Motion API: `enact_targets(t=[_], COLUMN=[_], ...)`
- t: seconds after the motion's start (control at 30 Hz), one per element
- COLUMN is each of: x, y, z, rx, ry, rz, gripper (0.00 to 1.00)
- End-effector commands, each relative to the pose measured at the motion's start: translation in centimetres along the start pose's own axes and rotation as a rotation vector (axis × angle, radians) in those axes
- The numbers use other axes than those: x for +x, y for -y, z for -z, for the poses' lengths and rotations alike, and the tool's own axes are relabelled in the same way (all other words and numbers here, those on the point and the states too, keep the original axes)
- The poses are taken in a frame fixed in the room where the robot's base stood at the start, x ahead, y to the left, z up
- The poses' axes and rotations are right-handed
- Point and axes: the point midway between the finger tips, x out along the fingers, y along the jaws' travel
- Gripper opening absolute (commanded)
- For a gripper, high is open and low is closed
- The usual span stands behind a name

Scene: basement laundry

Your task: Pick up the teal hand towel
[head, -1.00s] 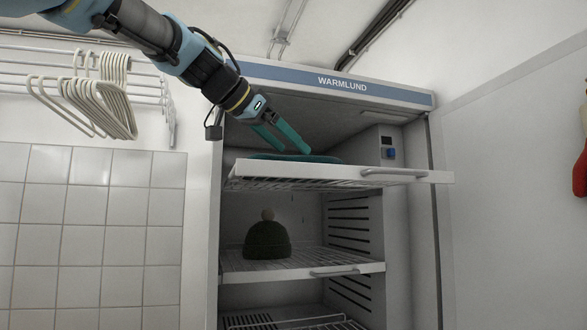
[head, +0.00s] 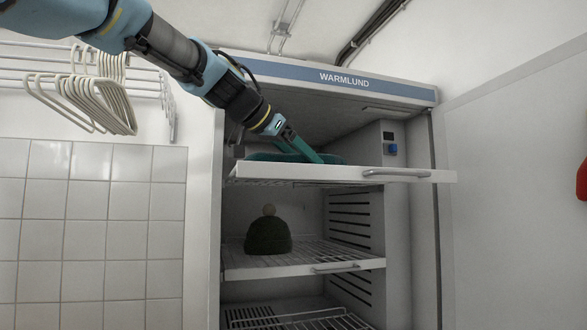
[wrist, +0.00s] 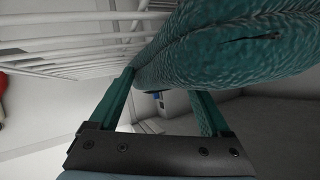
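The teal hand towel (head: 262,156) lies on the pulled-out top rack of the drying cabinet. In the wrist view the towel (wrist: 235,50) is large and close, a thick, rounded, textured shape with a dark crease. My gripper (head: 311,157) is at the towel, reaching down from the upper left. Its fingers are also teal and hard to tell from the towel in the head view. In the wrist view my gripper (wrist: 165,86) has its fingers wide apart, with a gap between them. The towel's edge lies over the tip of the right finger and hides it.
The top rack (head: 405,176) has a white front with a handle. A dark knit hat (head: 268,236) sits on the shelf below. The cabinet (head: 300,75) roof is close above my gripper. White hangers (head: 100,100) hang at the left; a wall or panel (head: 510,190) stands right.

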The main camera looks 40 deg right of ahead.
Motion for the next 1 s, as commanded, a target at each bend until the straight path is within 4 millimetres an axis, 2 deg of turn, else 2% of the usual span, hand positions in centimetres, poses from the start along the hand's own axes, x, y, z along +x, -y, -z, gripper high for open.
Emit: enact_targets(t=[0.07, 0.5, 0.8, 0.83, 0.87, 1.0], x=[0.0, 0.0, -0.1, -0.1, -0.2, -0.6], y=[0.0, 0.0, 0.0, 0.1, 0.1, 0.4], z=[0.0, 0.0, 0.2, 0.3, 0.4, 1.3], rx=[0.000, 0.000, 0.001, 0.001, 0.002, 0.002], ry=[0.000, 0.000, -0.001, -0.001, -0.001, -0.003], rz=[0.000, -0.001, 0.000, 0.000, 0.000, 0.001], gripper=[0.61, 0.12, 0.10, 0.09, 0.00, 0.00])
